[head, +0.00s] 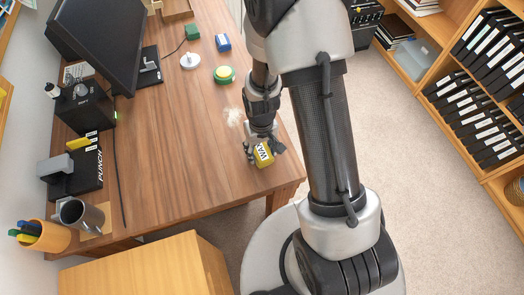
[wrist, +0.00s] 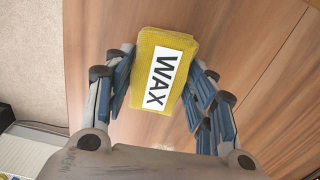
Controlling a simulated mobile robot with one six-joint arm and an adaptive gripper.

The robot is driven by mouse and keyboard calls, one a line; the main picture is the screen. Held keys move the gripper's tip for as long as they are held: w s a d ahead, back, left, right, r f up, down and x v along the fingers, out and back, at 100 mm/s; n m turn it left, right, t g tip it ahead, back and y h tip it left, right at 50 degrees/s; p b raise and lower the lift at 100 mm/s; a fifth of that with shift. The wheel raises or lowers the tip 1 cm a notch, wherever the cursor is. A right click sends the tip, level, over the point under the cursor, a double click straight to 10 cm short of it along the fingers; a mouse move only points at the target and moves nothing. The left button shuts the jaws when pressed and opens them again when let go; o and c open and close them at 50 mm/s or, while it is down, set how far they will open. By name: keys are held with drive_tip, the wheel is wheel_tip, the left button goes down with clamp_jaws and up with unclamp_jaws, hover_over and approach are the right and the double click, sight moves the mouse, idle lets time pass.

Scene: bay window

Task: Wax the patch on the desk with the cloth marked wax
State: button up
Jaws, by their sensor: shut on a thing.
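My gripper (head: 262,147) is shut on a yellow cloth (head: 264,154) with a white label reading WAX, near the desk's front right edge. In the wrist view the cloth (wrist: 184,48) sits between the two fingers of the gripper (wrist: 160,85). I cannot tell whether the cloth touches the desk. The wooden desk (head: 190,130) carries a pale, whitish patch (head: 234,117) just left of my gripper. The patch is partly beside my wrist in the head view and does not show in the wrist view.
Beyond the patch are a green and yellow round thing (head: 224,75), a white round thing (head: 190,61), a blue block (head: 223,42) and a green block (head: 192,32). A monitor (head: 97,40), a punch (head: 75,170) and a mug (head: 80,216) stand at left. The desk's middle is clear.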

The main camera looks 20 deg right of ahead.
sight(261, 150)
drive_tip(key=shift+r+p, duration=2.35)
drive_tip(key=shift+r, duration=0.7)
drive_tip(key=w+r, duration=0.4)
drive_tip(key=r, duration=0.7)
drive_tip(key=shift+w+r+m, duration=0.2)
drive_tip(key=shift+m, duration=0.2)
